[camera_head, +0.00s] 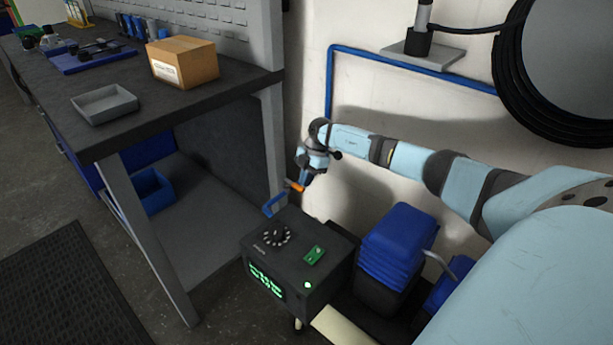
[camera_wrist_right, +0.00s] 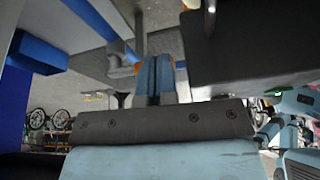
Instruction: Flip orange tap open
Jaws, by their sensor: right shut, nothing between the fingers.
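The orange tap (camera_head: 295,187) is a small orange lever just above the back of the black box, near the wall. My right gripper (camera_head: 304,182) points down at it from the upper right, with its fingertips at or very near the lever. In the right wrist view the blue fingers (camera_wrist_right: 155,68) are together with nothing between them. Bits of the orange tap (camera_wrist_right: 180,64) show on either side behind the fingers, which hide its middle. I cannot tell whether they touch. My left gripper is not in view.
The black box (camera_head: 325,247) with a dial and green display stands just below the gripper. A workbench (camera_head: 140,118) with a cardboard box (camera_head: 183,62) and grey tray (camera_head: 104,104) is on the left. A blue pipe (camera_head: 410,70) runs along the wall.

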